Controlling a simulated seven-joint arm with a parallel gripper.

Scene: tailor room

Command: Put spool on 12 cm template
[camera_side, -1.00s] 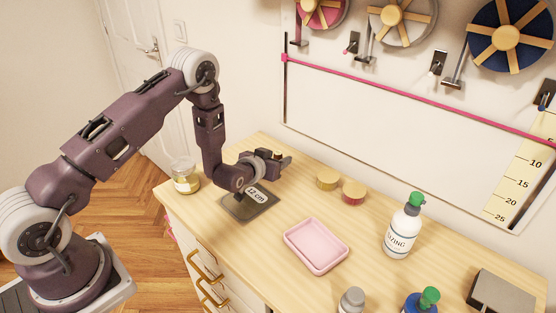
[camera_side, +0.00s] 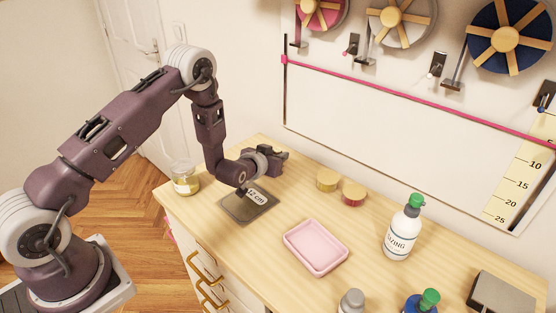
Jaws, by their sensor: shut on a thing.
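The 12 cm template (camera_side: 240,209) is a flat, dark grey square plate with a white label, lying near the left end of the wooden table. My gripper (camera_side: 282,156) is beyond the template, toward the wall, raised and pointing right. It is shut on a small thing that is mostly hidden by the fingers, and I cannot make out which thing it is. Two round spool-like pieces stand on the table to the right of my gripper: a yellow one (camera_side: 327,180) and a red one with a tan top (camera_side: 353,192). My wrist covers the template's far edge.
A glass jar (camera_side: 185,180) stands at the table's left corner. A pink tray (camera_side: 316,247) lies at centre front. A white bottle with a green cap (camera_side: 402,228), a blue bottle (camera_side: 420,303), a grey-capped bottle (camera_side: 351,301) and a grey block (camera_side: 500,292) are to the right.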

